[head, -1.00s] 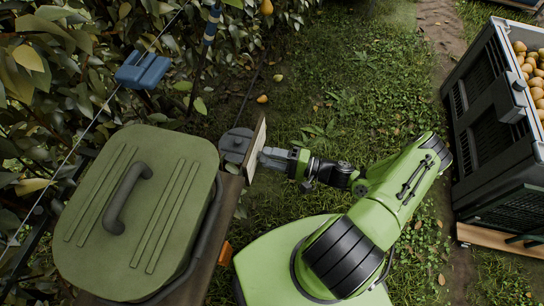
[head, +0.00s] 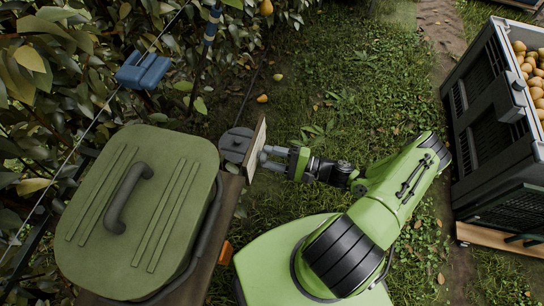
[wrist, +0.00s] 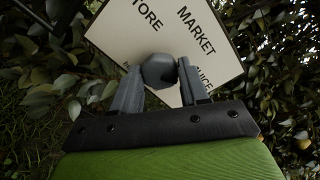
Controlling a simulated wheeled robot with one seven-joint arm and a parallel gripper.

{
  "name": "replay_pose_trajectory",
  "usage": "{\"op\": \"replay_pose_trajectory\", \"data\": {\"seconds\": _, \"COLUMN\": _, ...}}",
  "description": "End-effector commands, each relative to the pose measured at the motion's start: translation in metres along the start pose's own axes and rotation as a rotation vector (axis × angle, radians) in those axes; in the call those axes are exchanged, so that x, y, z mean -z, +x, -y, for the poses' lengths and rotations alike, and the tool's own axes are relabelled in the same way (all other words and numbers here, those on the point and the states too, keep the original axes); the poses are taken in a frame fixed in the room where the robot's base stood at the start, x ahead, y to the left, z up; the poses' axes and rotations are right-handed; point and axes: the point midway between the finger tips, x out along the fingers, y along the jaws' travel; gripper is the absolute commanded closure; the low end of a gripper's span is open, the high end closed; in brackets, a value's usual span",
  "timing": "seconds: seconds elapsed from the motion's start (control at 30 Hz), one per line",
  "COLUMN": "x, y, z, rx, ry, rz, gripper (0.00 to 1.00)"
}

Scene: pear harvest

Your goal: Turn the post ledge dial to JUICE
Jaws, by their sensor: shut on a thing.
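The dial (wrist: 158,70) is a dark grey faceted knob on a pale sign panel (wrist: 215,50). The wrist view shows the words STORE at upper left and MARKET at upper right, and JUICE partly hidden by the right finger. A further label by the left finger is mostly covered. My gripper (wrist: 160,84) has one finger on each side of the knob and is shut on it. Which label the dial points to I cannot tell. In the head view, the panel (head: 257,148) is edge-on, with my gripper (head: 265,157) against its right face; the knob is hidden there.
A green lidded box (head: 160,220) stands left of the panel. A grey rounded piece (head: 236,145) sits behind the panel. A dark crate of pears (head: 500,125) is at the right. Foliage fills the left; grass lies open between.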

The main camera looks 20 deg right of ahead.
Motion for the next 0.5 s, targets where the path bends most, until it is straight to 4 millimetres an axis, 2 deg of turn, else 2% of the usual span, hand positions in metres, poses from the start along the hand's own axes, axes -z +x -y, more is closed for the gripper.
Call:
{"op": "replay_pose_trajectory", "data": {"seconds": 0.13, "x": 0.0006, "y": -0.0003, "z": -0.0002, "rx": -0.001, "ry": 0.0, "rz": -0.002, "gripper": 0.86}}
{"op": "replay_pose_trajectory", "data": {"seconds": 0.17, "x": 0.0006, "y": -0.0003, "z": -0.0002, "rx": -0.001, "ry": 0.0, "rz": -0.002, "gripper": 0.53}}
{"op": "replay_pose_trajectory", "data": {"seconds": 0.3, "x": 0.0004, "y": -0.0003, "z": -0.0002, "rx": -0.001, "ry": -0.001, "rz": -0.002, "gripper": 0.31}}
{"op": "replay_pose_trajectory", "data": {"seconds": 0.5, "x": 0.0002, "y": -0.0001, "z": -0.0002, "rx": -0.001, "ry": -0.001, "rz": -0.001, "gripper": 0.31}}
